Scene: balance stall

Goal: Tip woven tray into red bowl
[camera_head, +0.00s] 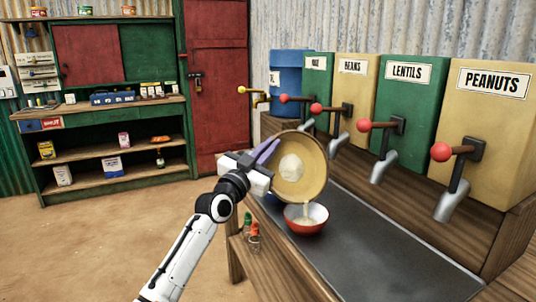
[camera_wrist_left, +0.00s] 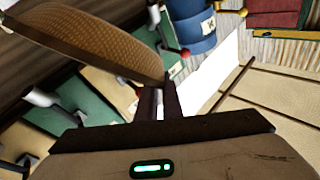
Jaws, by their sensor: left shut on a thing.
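The round woven tray (camera_head: 316,165) is tilted steeply in the head view, its inside facing me, with a pale heap on it. My left gripper (camera_head: 266,153) is shut on the tray's left rim. The tray's woven side also shows in the left wrist view (camera_wrist_left: 100,38), beside the fingers (camera_wrist_left: 158,100). The red bowl (camera_head: 306,227) stands on the dark counter below the tray's lower edge. A thin pale stream runs from the tray down into the bowl, where pale contents show. My right gripper is not in view.
Dispensers, among them lentils (camera_head: 408,96) and peanuts (camera_head: 490,108), line the counter's back, with red-knobbed levers and spouts jutting out. Small bottles (camera_head: 254,232) stand left of the bowl. The dark counter (camera_head: 385,255) is clear to the bowl's right.

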